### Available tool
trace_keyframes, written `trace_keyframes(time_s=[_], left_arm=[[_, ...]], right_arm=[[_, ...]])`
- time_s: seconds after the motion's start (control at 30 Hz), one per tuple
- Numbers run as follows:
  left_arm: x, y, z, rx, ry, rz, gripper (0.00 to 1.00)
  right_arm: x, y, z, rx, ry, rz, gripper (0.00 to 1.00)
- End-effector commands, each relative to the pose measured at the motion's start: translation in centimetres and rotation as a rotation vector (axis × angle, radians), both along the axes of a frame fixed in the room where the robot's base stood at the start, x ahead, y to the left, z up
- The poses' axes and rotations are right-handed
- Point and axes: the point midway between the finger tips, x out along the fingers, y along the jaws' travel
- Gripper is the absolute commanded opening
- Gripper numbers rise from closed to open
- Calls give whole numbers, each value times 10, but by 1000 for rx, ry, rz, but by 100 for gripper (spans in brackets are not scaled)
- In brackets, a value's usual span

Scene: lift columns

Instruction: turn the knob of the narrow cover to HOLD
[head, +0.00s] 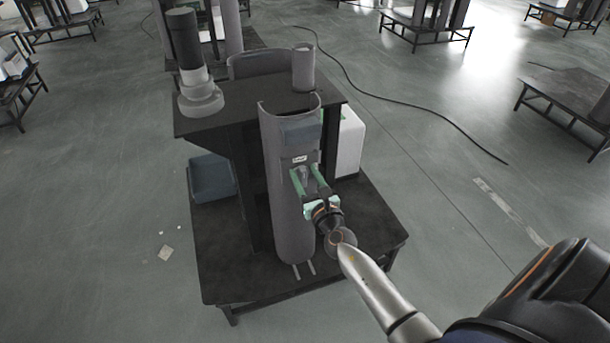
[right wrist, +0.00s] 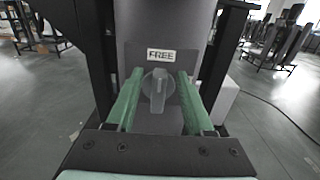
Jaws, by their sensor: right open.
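The narrow cover (head: 287,215) is a tall grey curved shell standing upright at the front of the dark stand. A grey knob (right wrist: 158,92) with an upright raised grip sits on its face, and a label (right wrist: 161,55) above it reads FREE. The label is small in the head view (head: 299,159). My right gripper (head: 307,173) is at the cover's face. Its green fingers are open, one on each side of the knob, with gaps visible in the right wrist view (right wrist: 159,82). My left gripper is not in view.
The dark stand (head: 350,255) carries a grey and white column (head: 195,75), a short grey cylinder (head: 303,68) and a wider curved shell (head: 258,64). A blue-grey bin (head: 212,178) and white box (head: 349,142) flank it. A cable (head: 400,108) crosses the floor.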

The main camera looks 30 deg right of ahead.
Motion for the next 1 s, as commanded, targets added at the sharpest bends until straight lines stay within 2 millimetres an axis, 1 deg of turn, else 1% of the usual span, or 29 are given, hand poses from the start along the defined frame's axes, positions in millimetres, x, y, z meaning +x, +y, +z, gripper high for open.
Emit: trace_keyframes(time_s=[0.27,0.73,1.0], left_arm=[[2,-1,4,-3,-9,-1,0],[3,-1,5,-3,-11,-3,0],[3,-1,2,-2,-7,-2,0]], right_arm=[[1,0,0,0,0,0,52],[1,0,0,0,0,0,0],[1,-1,0,9,-1,0,0]])
